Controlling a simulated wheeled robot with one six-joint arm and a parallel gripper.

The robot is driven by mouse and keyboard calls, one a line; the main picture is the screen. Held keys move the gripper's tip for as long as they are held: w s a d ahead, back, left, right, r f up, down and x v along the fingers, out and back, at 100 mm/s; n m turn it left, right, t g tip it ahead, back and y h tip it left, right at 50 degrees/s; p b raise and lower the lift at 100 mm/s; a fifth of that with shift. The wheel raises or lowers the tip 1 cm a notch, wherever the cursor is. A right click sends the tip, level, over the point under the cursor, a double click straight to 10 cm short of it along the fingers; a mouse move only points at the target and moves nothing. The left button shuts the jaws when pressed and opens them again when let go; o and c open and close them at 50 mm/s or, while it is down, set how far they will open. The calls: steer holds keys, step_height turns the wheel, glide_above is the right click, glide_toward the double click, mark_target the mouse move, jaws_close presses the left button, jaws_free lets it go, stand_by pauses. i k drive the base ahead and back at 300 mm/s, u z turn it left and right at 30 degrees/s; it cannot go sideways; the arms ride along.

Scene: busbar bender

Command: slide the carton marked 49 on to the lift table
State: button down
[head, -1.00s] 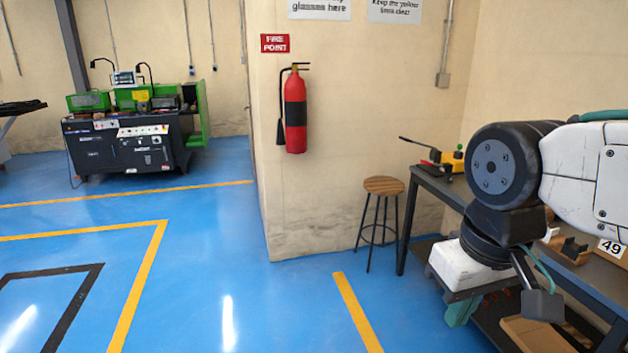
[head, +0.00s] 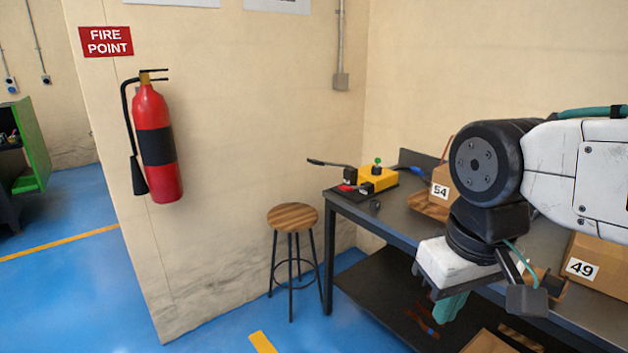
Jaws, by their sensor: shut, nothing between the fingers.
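The carton marked 49 (head: 598,262) is a brown box on the dark workbench at the right edge of the head view. Its label faces me, and part of it is cut off by the frame. My gripper (head: 450,307) hangs in front of the bench, to the left of the carton and apart from it. Its teal fingers point down and it holds nothing. I cannot make out a lift table in this view.
The workbench (head: 400,222) bears a carton marked 54 (head: 444,182), partly behind my arm, and a yellow bender (head: 377,178) with a long handle. A wooden stool (head: 293,217) stands left of the bench. A fire extinguisher (head: 156,140) hangs on the wall. Blue floor (head: 215,325) is open at lower left.

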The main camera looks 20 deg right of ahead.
mark_target(599, 265)
steer(key=z, duration=1)
steer(key=i, duration=1.05)
steer(key=z, duration=0.9)
